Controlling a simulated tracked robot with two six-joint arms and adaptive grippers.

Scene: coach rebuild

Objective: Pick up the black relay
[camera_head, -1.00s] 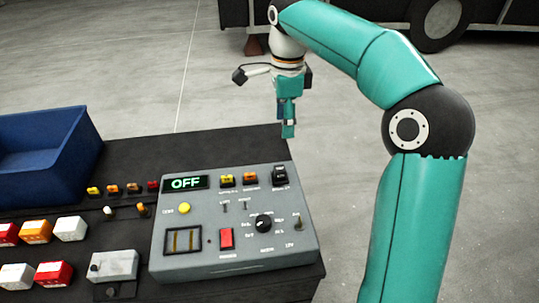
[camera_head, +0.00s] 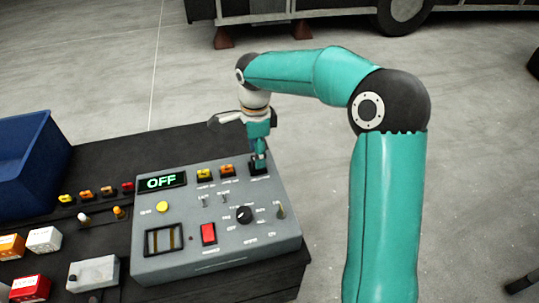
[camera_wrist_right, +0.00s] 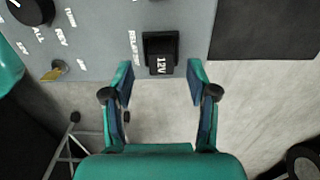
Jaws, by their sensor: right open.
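The black relay (camera_head: 258,169) sits in its socket at the far right corner of the grey test panel (camera_head: 188,266). In the right wrist view the relay (camera_wrist_right: 161,64) shows a white "12V" label and lies just beyond the fingertips, centred between them. My right gripper (camera_head: 258,156) is directly over the relay, pointing down, and partly covers it in the head view. In the wrist view its jaws (camera_wrist_right: 160,80) are open, with nothing between the pads. My left gripper is not in view.
A blue bin (camera_head: 30,165) stands at the left. Open floor lies beyond the bench.

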